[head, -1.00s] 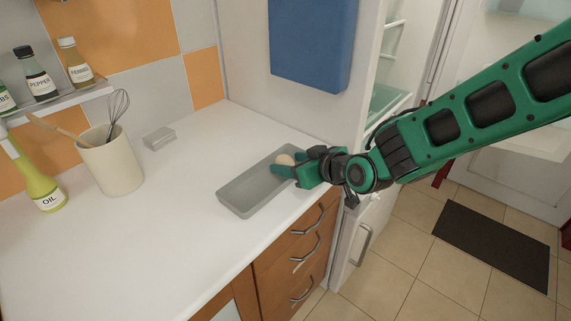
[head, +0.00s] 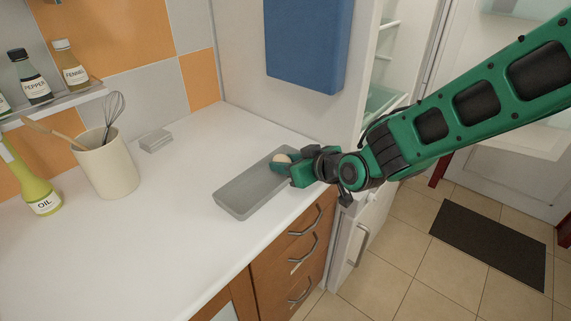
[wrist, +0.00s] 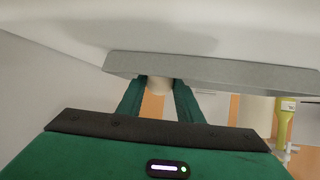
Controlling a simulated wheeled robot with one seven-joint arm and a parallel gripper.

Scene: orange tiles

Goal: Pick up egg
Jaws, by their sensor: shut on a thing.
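The egg (head: 282,158) is pale and sits between the green fingers of my gripper (head: 281,164), over the far right end of the grey tray (head: 233,206). In the wrist view the egg (wrist: 160,86) shows between the two fingers, just in front of the tray (wrist: 215,72). My gripper is shut on the egg. The fingers hide part of the egg, and I cannot tell whether it touches the tray's bottom.
A cream utensil pot (head: 110,165) with a whisk and spoon, an oil bottle (head: 40,190) and a small grey block (head: 156,140) stand on the white counter (head: 165,225). The fridge (head: 392,75) stands open at the right. The counter's middle is clear.

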